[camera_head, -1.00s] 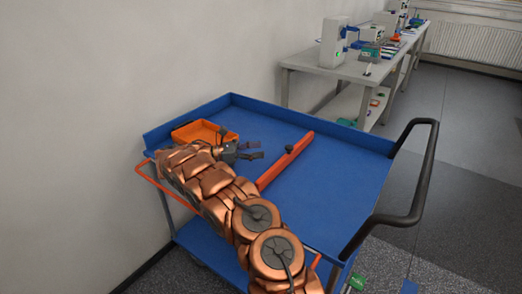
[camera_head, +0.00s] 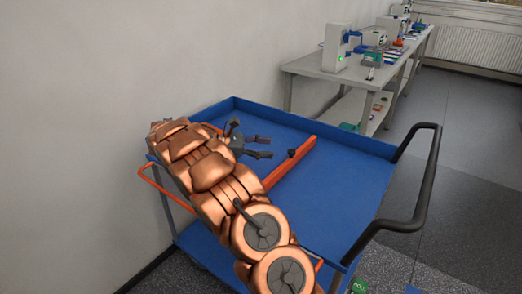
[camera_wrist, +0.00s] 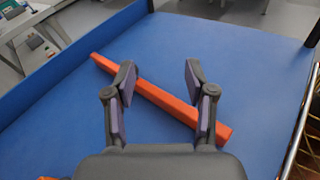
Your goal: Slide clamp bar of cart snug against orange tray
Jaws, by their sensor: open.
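In the wrist view the bar (camera_wrist: 150,92) runs diagonally beyond and between my fingertips. The orange tray (camera_head: 212,127) is at the cart's back left, mostly hidden behind my arm; only a sliver shows.
The cart has raised blue edges and a black handle (camera_head: 432,180) on the right. The cart top right of the bar is clear. A grey wall stands close at left. A workbench (camera_head: 350,70) with devices stands behind.

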